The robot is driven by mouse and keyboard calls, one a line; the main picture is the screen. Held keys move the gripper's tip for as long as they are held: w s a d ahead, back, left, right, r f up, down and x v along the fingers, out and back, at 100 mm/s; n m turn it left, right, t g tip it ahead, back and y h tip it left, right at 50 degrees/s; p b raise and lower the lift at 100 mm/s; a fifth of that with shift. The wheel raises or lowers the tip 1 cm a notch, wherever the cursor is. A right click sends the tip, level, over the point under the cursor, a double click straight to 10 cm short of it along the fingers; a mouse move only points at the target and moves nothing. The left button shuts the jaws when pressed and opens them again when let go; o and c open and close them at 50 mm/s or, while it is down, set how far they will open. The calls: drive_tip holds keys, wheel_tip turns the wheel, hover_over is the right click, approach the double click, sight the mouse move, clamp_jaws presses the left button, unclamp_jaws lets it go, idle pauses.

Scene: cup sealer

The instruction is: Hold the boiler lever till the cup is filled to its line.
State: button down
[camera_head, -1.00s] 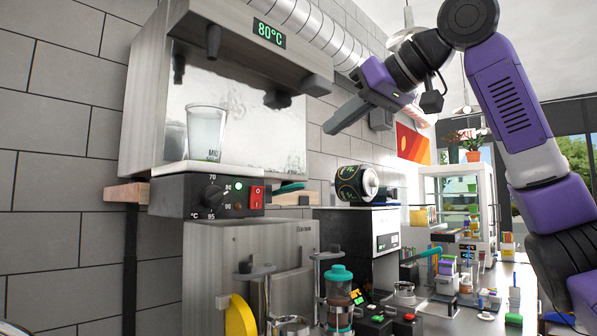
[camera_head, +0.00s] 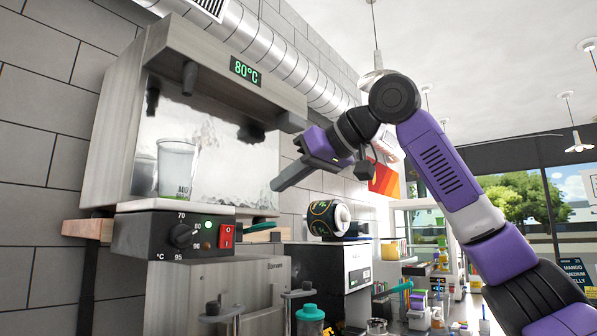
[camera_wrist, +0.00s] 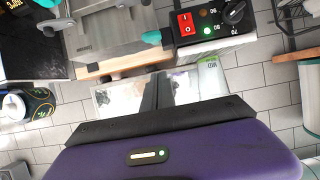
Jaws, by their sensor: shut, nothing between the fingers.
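The boiler (camera_head: 206,45) is a steel housing with a green 80°C display, in the head view's upper left. A clear cup (camera_head: 177,165) with a marking low on its side stands upright in its bay; its water level is unclear. The cup also shows in the wrist view (camera_wrist: 211,78). A dark grey block (camera_head: 291,122), possibly the lever, juts from the hood's lower right corner. My gripper (camera_head: 275,186) is shut and empty, below that block and apart from it in the picture. Its dark fingers also show in the wrist view (camera_wrist: 158,90).
A control box (camera_head: 150,234) with a dial and a red switch (camera_head: 226,236) sits below the bay.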

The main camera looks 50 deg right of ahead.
sight(274, 225)
drive_tip(key=x, duration=0.3)
drive_tip(key=shift+w+f, duration=0.1)
drive_tip(key=shift+w, duration=0.15)
wheel_tip(274, 225, down, 2)
drive_tip(key=shift+s+f, duration=0.1)
drive_tip(key=shift+f, duration=0.15)
drive_tip(key=shift+s+f, duration=0.1)
drive_tip(key=shift+f, duration=0.75)
drive_tip(key=f+t+b, duration=0.1)
drive_tip(key=b, duration=0.2)
drive_tip(key=f+t+b, duration=0.1)
drive_tip(key=b, duration=0.2)
drive_tip(key=shift+s+f, duration=0.3)
drive_tip(key=shift+f, duration=0.1)
drive_tip(key=t+b, duration=0.1)
drive_tip(key=f+t+b, duration=0.1)
drive_tip(key=b, duration=0.1)
drive_tip(key=shift+s+t, duration=0.2)
drive_tip(key=shift+t, duration=0.2)
